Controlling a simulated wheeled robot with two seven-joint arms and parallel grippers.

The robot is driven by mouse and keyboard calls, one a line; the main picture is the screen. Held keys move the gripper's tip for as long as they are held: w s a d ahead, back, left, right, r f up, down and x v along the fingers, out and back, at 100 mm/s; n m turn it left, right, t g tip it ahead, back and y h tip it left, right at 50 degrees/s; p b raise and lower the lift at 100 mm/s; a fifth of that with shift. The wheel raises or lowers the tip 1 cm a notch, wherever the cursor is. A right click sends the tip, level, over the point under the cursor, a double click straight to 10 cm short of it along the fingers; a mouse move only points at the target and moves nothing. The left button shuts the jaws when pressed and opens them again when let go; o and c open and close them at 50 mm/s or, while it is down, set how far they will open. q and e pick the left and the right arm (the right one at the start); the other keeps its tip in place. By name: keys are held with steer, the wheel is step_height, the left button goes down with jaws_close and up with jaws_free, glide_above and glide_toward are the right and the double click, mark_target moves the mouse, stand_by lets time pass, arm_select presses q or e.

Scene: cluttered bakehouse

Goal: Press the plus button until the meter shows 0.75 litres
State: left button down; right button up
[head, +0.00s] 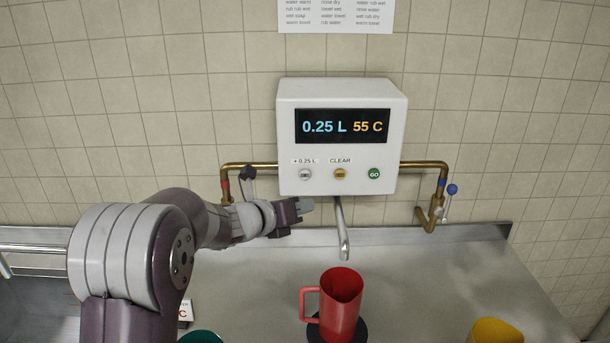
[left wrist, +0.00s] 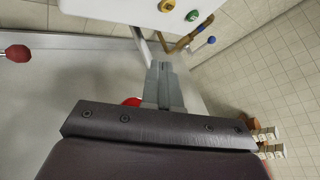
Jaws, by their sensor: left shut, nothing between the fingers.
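The white water meter (head: 342,186) is mounted on the tiled wall. Its display (head: 342,126) reads 0.25 L and 55 C. Below it are a grey plus button (head: 305,174) labelled + 0.25 L, a yellow CLEAR button (head: 340,174) and a green GO button (head: 374,174). My left gripper (head: 306,205) is shut and empty, below the plus button and apart from it in the head view. In the left wrist view the shut fingers (left wrist: 161,72) point toward the wall, with the yellow button (left wrist: 167,5) and green button (left wrist: 192,15) above. The plus button is out of that view. My right gripper is not in view.
A spout (head: 342,235) hangs below the meter over a red jug (head: 341,300) on the steel counter. Brass pipes with a red-marked valve (head: 226,190) and a blue-knobbed valve (head: 452,190) flank the meter. A yellow container (head: 495,332) and a green one (head: 200,337) stand in front.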

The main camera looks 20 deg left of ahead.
mark_target(301, 182)
arm_select(q)
steer(key=shift+s+d+r, duration=0.1)
steer(key=shift+s, duration=0.05)
steer(key=shift+w+a+p, duration=0.4)
steer(key=shift+w+p, duration=0.45)
steer(key=shift+w, duration=0.6)
steer(key=shift+w+a+p, duration=0.45)
steer(key=shift+w+p, duration=0.4)
steer(key=shift+w, duration=0.6)
steer(key=shift+w+a+p, duration=0.4)
steer(key=shift+w+p, duration=0.45)
steer(key=shift+w, duration=0.6)
steer(key=shift+w, duration=0.15)
steer(key=shift+w+a, duration=0.15)
steer(key=shift+w, duration=0.1)
